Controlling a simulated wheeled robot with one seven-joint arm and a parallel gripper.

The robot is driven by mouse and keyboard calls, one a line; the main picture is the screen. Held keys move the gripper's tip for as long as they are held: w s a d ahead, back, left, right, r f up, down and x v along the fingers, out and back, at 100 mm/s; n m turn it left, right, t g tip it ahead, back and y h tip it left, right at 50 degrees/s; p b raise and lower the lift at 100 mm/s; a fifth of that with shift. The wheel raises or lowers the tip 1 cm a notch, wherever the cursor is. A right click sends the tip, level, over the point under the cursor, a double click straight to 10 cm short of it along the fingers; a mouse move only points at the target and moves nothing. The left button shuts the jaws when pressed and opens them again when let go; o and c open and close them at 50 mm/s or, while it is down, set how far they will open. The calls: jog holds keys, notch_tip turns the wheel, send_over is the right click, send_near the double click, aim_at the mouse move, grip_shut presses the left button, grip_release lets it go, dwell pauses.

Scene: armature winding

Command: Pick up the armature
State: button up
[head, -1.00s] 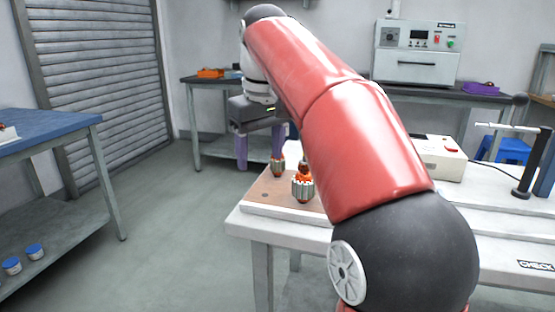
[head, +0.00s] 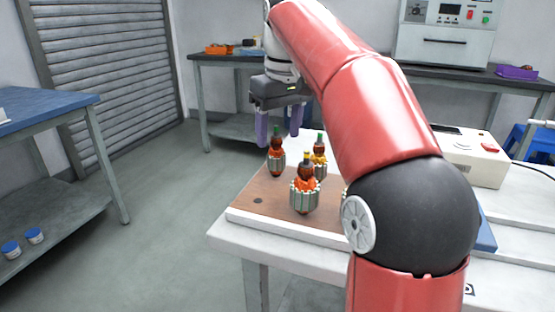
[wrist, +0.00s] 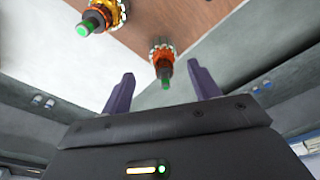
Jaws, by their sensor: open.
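Several armatures with ribbed grey cores and orange windings stand upright on a brown board. One is at the front (head: 305,193) with a yellow tip, one at the back left (head: 276,162) and one at the back right (head: 320,168), both with green tips. My gripper (head: 279,134) is open and empty, its purple fingers pointing down just above and behind the back-left armature. In the wrist view, a green-tipped armature (wrist: 162,54) shows beyond the gap between the open fingers (wrist: 162,85), and another (wrist: 98,16) lies to its upper left.
The brown board (head: 258,200) lies on a white table (head: 228,232). My arm covers part of the board's right side. A white box with a red button (head: 478,155) stands to the right. A back bench holds a grey machine (head: 446,38). A blue-topped table (head: 45,112) is at left.

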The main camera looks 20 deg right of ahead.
jog(key=f, duration=0.3)
jog(key=f+b, duration=0.1)
jog(key=shift+a+f, duration=0.2)
jog(key=shift+a, duration=0.15)
jog(key=shift+c, duration=0.2)
jog(key=c, duration=1.1)
jog(key=shift+c, duration=0.2)
jog(key=shift+r, duration=0.15)
notch_tip(320, 180, up, 8)
jog(key=p, duration=0.3)
jog(key=shift+w, duration=0.1)
jog(key=shift+r+b, duration=0.3)
jog(key=shift+r, duration=0.6)
